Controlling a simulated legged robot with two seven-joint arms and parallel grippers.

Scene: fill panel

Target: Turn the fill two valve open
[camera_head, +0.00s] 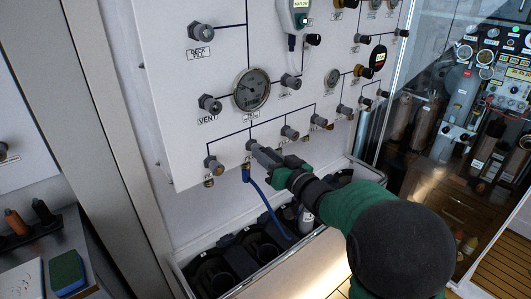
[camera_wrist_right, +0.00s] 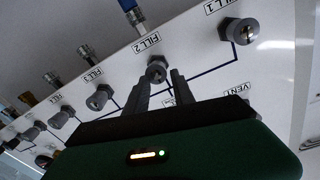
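The fill two valve is a grey knob (camera_wrist_right: 156,71) under the "FILL 2" label (camera_wrist_right: 147,43) in the right wrist view. In the head view it is the knob (camera_head: 251,145) at the panel's lower edge, above a blue hose. My right gripper (camera_head: 258,152) reaches it from the lower right. In the wrist view its two dark fingers (camera_wrist_right: 160,78) are apart, with the knob between or just beyond their tips. I cannot tell whether they touch it. My left gripper is not in view.
The fill one valve (camera_head: 211,163) is to the left; other fill knobs (camera_head: 289,132) continue right along the white panel (camera_head: 185,100). A gauge (camera_head: 251,89) and vent valve (camera_head: 209,104) are above. The blue hose (camera_head: 266,200) hangs to a bin of cylinders (camera_head: 235,262) below.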

